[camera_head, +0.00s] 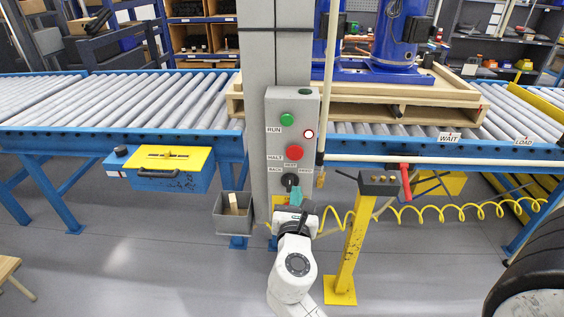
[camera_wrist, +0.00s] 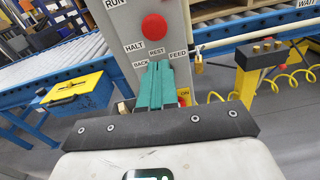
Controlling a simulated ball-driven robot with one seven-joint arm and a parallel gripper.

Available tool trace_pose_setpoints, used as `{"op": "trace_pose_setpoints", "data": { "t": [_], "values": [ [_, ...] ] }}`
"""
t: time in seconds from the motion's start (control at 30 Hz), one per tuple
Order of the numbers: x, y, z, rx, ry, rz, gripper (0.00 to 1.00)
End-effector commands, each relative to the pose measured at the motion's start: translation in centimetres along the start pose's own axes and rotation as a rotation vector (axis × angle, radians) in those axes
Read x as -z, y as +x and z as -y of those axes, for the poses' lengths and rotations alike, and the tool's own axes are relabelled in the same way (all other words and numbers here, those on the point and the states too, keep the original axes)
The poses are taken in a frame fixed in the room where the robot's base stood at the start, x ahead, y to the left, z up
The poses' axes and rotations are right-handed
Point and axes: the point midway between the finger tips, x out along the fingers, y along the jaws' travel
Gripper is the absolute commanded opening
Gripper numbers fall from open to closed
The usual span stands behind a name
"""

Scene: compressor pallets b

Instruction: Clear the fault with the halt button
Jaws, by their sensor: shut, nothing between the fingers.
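The red HALT button (camera_head: 294,153) is on the grey control box (camera_head: 311,108), on a post in front of the conveyor. It also shows in the wrist view (camera_wrist: 154,27), above my fingertips. My gripper (camera_head: 296,190) is shut and empty, its teal fingers (camera_wrist: 156,82) pointing up toward the box's lower part, below the button. A green RUN button (camera_head: 287,119) sits above HALT.
A yellow stand (camera_head: 355,240) with a small control head and a red handle rises right of my arm. A coiled yellow hose (camera_head: 440,212) hangs behind it. A grey bin (camera_head: 232,213) and a blue-yellow box (camera_head: 170,168) are left. A wooden pallet (camera_head: 370,112) sits on the rollers.

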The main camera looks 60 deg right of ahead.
Motion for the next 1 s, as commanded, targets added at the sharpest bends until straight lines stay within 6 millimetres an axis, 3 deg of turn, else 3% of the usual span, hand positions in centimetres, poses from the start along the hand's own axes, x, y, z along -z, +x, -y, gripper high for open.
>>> {"op": "trace_pose_setpoints", "data": {
  "t": [0.13,0.57,0.77,1.0],
  "values": [
    [-0.7,0.2,-0.4,-0.012,-0.081,0.03,0.0],
    [-0.8,0.7,-0.5,-0.011,-0.085,0.031,0.0],
    [-1.0,3.5,-0.5,-0.009,-0.083,0.031,0.0],
    [-1.2,8.3,-0.5,-0.009,-0.083,0.032,0.0]
  ]
}}
